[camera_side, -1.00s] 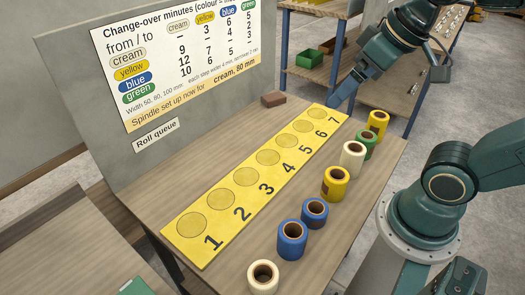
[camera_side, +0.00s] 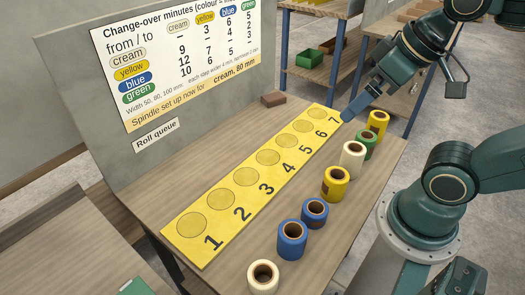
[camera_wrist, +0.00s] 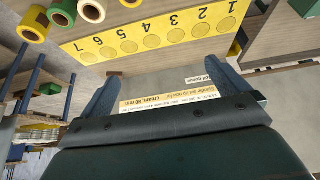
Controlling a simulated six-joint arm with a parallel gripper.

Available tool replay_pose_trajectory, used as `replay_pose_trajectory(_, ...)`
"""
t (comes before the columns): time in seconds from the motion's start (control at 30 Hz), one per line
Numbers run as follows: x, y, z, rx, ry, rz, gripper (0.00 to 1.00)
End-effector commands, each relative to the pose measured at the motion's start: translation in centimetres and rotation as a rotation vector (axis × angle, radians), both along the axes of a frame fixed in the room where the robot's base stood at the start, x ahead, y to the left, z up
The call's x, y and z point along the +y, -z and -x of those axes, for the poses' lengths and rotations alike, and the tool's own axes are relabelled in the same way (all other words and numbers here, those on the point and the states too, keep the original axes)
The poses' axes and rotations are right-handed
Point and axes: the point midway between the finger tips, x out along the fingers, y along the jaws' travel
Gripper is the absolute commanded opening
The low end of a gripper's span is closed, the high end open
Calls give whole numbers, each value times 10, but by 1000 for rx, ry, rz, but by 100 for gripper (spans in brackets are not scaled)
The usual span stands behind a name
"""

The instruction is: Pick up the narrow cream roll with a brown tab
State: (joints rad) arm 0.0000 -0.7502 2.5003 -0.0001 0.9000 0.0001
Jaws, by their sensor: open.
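Two cream rolls stand in the row on the table. One cream roll (camera_side: 263,282) is at the near end, low and partly cut by the picture's bottom edge. The other cream roll (camera_side: 353,164) stands farther back between a yellow and a green roll and looks taller; a cream roll (camera_wrist: 83,14) also shows at the top left of the wrist view. I cannot make out a brown tab on either. My gripper (camera_side: 345,118) is open and empty above the far end of the yellow strip by number 7, apart from the rolls. Its two fingers (camera_wrist: 162,72) are spread in the wrist view.
The yellow strip (camera_side: 195,246) has numbered circles 1 to 7, all empty. Blue rolls (camera_side: 291,245), yellow rolls (camera_side: 335,188) and a green roll (camera_side: 366,148) share the row. A board (camera_side: 75,75) stands behind, with a brown block (camera_side: 273,99) near it.

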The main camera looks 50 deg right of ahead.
Motion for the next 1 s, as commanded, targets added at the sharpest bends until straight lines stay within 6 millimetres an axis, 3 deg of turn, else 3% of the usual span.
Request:
replay_pose_trajectory(0.37, 0, 0, 0, 0, 0, 0, 100)
replay_pose_trajectory(0.5, 0, 0, 0, 0, 0, 0, 83)
replay_pose_trajectory(1.0, 7, 6, -9, 19, -86, 21, 83)
